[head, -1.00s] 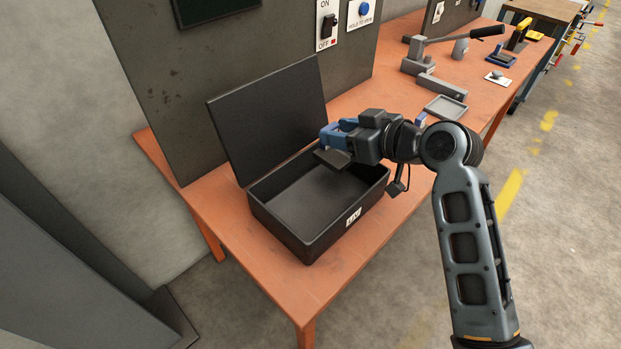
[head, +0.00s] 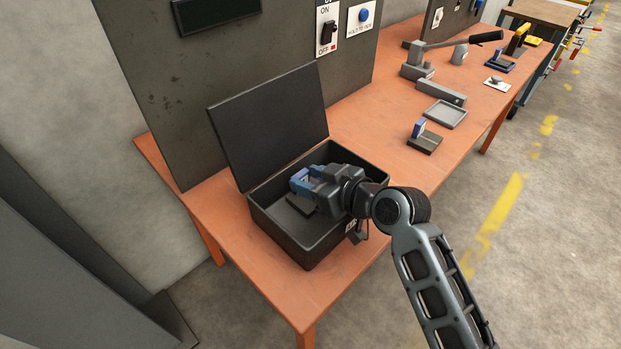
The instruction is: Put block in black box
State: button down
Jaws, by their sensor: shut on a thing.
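The black box (head: 276,228) stands on the near part of the orange table, its lid (head: 268,125) swung up and open at the back. My gripper (head: 303,187), with blue fingers, reaches into the box opening from the right. It is shut on a dark flat block (head: 299,204), seen just below the fingers inside the box walls. Part of the block is hidden by the gripper, and I cannot tell whether it touches the box floor.
A dark stand with a blue upright piece (head: 419,128) sits on the orange table (head: 365,112) right of the box. Behind it are a shallow grey tray (head: 443,114) and a lever press (head: 418,62). A dark panel (head: 160,90) rises behind the box.

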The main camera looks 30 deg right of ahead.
jog(key=shift+s+f+b, duration=0.1)
jog(key=shift+f+b, duration=0.45)
jog(key=shift+f, duration=0.2)
jog(key=c, duration=0.5)
grip_release()
jog(key=shift+s+f, duration=0.1)
jog(key=shift+f, duration=0.1)
jog(key=shift+r, duration=0.3)
jog(key=v, duration=0.4)
jog(key=r+v, duration=0.1)
jog(key=v, duration=0.7)
jog(key=shift+r+p, duration=0.2)
jog(key=shift+p, duration=0.2)
